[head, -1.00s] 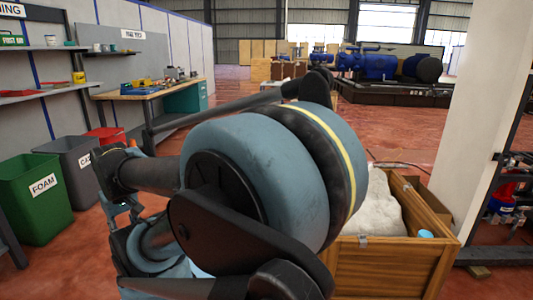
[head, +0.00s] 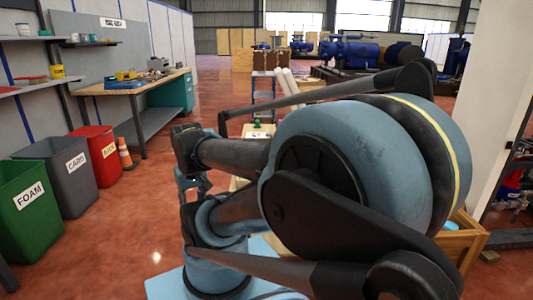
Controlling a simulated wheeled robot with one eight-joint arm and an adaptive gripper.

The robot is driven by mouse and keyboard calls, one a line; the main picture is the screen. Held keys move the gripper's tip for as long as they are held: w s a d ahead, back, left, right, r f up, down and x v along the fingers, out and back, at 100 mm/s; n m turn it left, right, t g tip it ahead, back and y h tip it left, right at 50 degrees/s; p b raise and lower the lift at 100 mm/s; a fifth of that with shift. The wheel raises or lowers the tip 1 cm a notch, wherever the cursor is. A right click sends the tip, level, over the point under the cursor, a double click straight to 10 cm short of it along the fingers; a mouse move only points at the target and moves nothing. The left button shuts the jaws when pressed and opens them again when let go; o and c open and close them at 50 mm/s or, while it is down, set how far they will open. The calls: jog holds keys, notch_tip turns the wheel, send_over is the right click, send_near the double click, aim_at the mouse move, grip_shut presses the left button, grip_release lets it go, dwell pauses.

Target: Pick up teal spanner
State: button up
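I cannot make out a teal spanner in the head view. Small tools and parts lie on the wooden-topped workbench (head: 160,78) at the upper left, too small to identify surely. My own blue and black arm fills the middle and right of the picture. My gripper cannot be made out; the arm's own links hide much of what lies behind them.
Green FOAM (head: 30,205), grey CARD (head: 72,175) and red (head: 105,155) bins stand at the left, with an orange cone (head: 125,154) beside them. Open red floor (head: 150,215) lies between bins and arm.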

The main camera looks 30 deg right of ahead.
jog(key=shift+o, duration=0.6)
jog(key=shift+o, duration=0.6)
jog(key=shift+s+r, duration=0.2)
jog(key=shift+s, duration=0.05)
jog(key=w+d+r+m, duration=0.2)
jog(key=w+d+r, duration=0.4)
jog(key=w+r, duration=0.25)
jog(key=w+d+r+m+g, duration=0.1)
jog(key=w+d+r, duration=0.45)
jog(key=d, duration=0.35)
jog(key=w+d+r+m+g, duration=0.15)
jog(key=w+d+r, duration=0.25)
jog(key=w+d, duration=0.45)
jog(key=w+d+m, duration=0.2)
jog(key=d, duration=1.6)
jog(key=f, duration=1.1)
jog(key=shift+s+f, duration=0.2)
jog(key=shift+f, duration=0.05)
jog(key=shift+s+a+f, duration=0.1)
jog(key=shift+f, duration=1.35)
jog(key=shift+s+f, duration=0.1)
jog(key=shift+f, duration=1.3)
grip_shut()
